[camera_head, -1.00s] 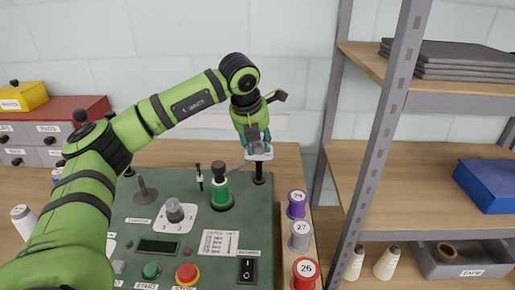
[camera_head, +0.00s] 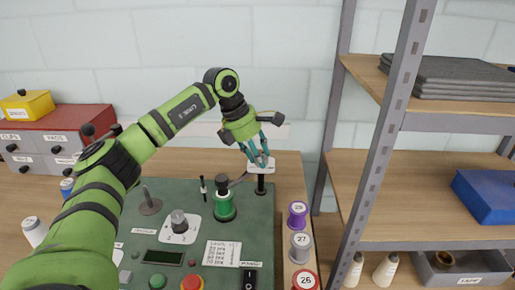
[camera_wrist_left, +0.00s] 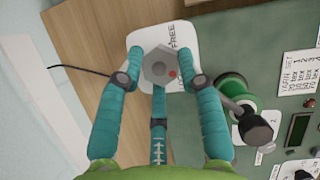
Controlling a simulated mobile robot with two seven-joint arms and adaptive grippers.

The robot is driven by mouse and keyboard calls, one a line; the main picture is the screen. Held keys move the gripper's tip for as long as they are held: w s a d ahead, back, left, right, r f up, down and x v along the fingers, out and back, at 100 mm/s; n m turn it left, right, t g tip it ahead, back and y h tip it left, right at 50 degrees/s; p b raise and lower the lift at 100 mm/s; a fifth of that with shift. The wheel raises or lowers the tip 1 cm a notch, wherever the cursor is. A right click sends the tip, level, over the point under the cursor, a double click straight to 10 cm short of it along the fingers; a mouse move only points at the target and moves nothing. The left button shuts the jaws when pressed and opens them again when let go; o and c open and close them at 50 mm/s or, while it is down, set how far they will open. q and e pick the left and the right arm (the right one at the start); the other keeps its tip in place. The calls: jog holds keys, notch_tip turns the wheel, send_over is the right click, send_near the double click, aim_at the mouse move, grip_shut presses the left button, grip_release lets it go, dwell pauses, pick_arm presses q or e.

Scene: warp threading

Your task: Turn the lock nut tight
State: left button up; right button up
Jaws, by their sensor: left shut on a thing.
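In the head view this plate (camera_head: 268,168) tops a black post (camera_head: 261,184) at the panel's back right corner. My left gripper (camera_wrist_left: 160,78) has teal fingers closed around the nut, and it also shows in the head view (camera_head: 260,161), tilted with its fingers pointing down. The fingers hide most of the nut in the head view. My right gripper is not in view.
A green spool (camera_head: 224,205) with a black top stands left of the post on the green panel (camera_head: 265,225). Numbered purple (camera_head: 297,214), grey (camera_head: 300,246) and red (camera_head: 304,281) spools line the right side. A metal shelf upright (camera_head: 372,150) stands farther right.

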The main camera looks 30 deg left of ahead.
pick_arm(q)
jog(key=m, duration=0.1)
jog(key=m+p, duration=0.1)
jog(key=m+g+h+p, duration=0.1)
jog(key=m, duration=0.1)
jog(key=shift+w+d+r, duration=0.15)
jog(key=shift+w+r, duration=0.05)
jog(key=shift+r, duration=0.05)
jog(key=shift+f+m+g+p, duration=0.1)
jog(key=shift+m+g+p, duration=0.4)
jog(key=shift+m, duration=0.3)
jog(key=shift+f, duration=0.1)
jog(key=o, duration=1.1)
jog(key=shift+d, duration=0.15)
jog(key=shift+a+r, duration=0.4)
jog(key=shift+r, duration=0.05)
jog(key=v, duration=1.1)
jog(key=shift+s+d, duration=0.1)
jog(key=shift+d, duration=0.05)
